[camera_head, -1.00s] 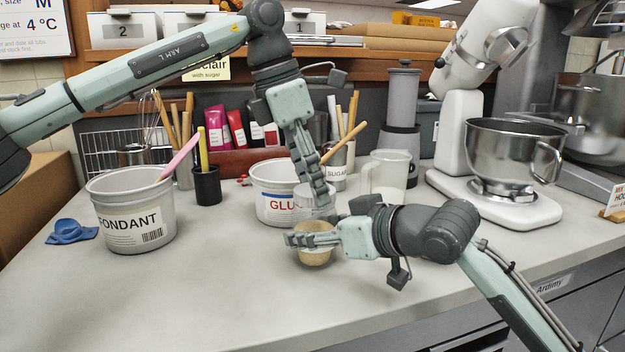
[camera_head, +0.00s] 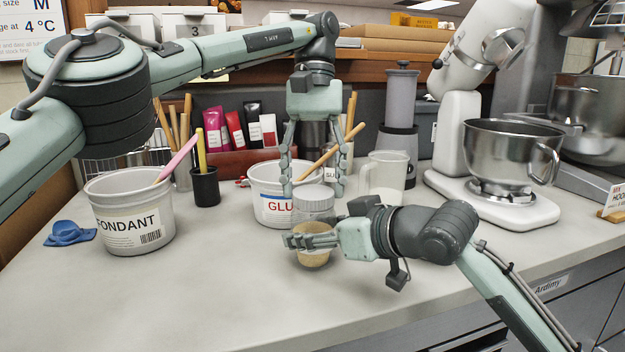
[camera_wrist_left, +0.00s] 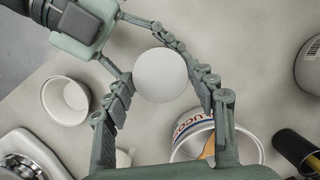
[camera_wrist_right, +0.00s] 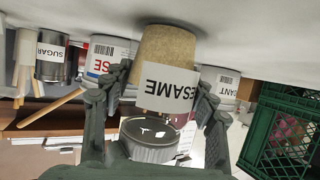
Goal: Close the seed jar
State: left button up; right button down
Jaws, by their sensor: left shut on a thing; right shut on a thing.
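The seed jar (camera_head: 314,259), a tan, seed-filled jar, is upright just above or on the counter in the head view. It is labelled SESAME in the right wrist view (camera_wrist_right: 165,85). The pale grey round lid (camera_head: 313,203) is directly above the jar, held between the fingers of my left gripper (camera_head: 313,186), which points straight down. The lid shows as a white disc in the left wrist view (camera_wrist_left: 160,75). In the right wrist view the lid (camera_wrist_right: 150,140) appears apart from the jar.
The GLUCOSE tub (camera_head: 268,200) stands close behind the lid. The white jug (camera_head: 388,178) is to its right. The FONDANT tub (camera_head: 132,215) and blue cloth (camera_head: 70,233) are at left. The mixer (camera_head: 500,190) is at right. The front counter is clear.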

pick_arm(q)
jog(key=o, duration=0.9)
pick_arm(e)
jog(key=shift+c, duration=2.1)
grip_release()
jog(key=v, duration=1.2)
pick_arm(q)
jog(key=shift+f, duration=0.15)
